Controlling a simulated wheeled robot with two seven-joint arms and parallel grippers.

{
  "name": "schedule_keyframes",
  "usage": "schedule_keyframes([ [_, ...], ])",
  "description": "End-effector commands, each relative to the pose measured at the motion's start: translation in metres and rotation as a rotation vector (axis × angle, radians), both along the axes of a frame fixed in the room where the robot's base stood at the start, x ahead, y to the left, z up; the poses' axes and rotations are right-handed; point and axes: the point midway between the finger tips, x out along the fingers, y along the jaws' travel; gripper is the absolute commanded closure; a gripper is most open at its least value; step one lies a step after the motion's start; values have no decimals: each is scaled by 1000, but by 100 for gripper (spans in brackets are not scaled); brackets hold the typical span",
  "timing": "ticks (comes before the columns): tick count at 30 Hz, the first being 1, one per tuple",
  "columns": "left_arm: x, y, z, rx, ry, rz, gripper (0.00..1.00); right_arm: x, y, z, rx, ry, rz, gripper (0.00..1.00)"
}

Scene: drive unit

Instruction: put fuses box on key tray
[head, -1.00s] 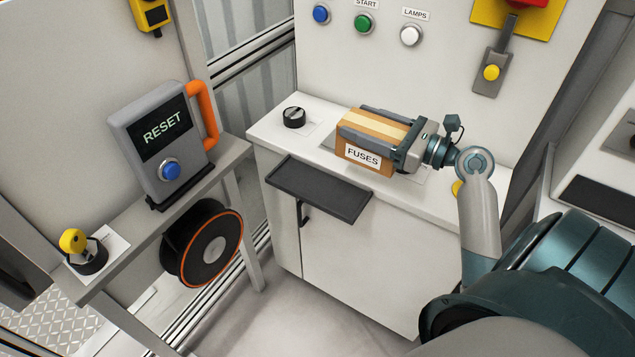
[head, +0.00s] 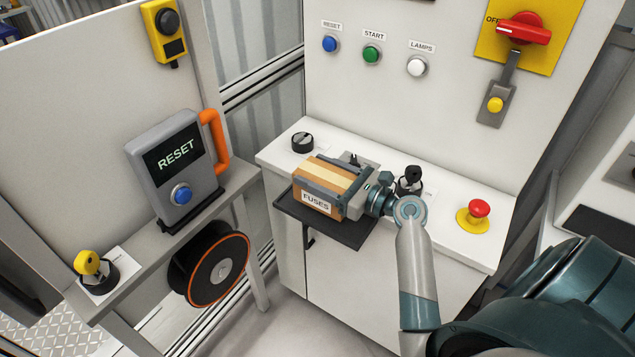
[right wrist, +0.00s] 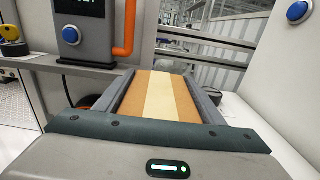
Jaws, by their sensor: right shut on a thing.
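The fuses box (head: 316,201) is a brown carton with a pale tape strip and a FUSES label. My right gripper (head: 335,181) is shut on it, with a finger along each side. The box also fills the middle of the right wrist view (right wrist: 160,98) between the fingers. The key tray (head: 362,233) is a dark shelf on the front of the white cabinet. In the head view the box overlaps the tray and hides much of it. I cannot tell whether the box touches the tray. My left gripper is not in view.
On the cabinet top stand a black knob (head: 302,142), a black switch (head: 410,180) and a red emergency button (head: 477,211). At left, a RESET panel (head: 172,165) with an orange handle stands on a side shelf above a cable reel (head: 212,268).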

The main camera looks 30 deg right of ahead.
Motion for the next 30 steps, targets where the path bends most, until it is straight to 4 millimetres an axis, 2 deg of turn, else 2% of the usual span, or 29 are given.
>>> schedule_keyframes([
  [8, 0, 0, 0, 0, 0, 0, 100, 0, 0, 0, 0, -1, 0, 69],
  [20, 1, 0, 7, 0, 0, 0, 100, 0, 0, -37, 2, 0, 0, 69],
  [30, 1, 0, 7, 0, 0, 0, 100, 0, 0, -40, 1, -1, 0, 69],
])
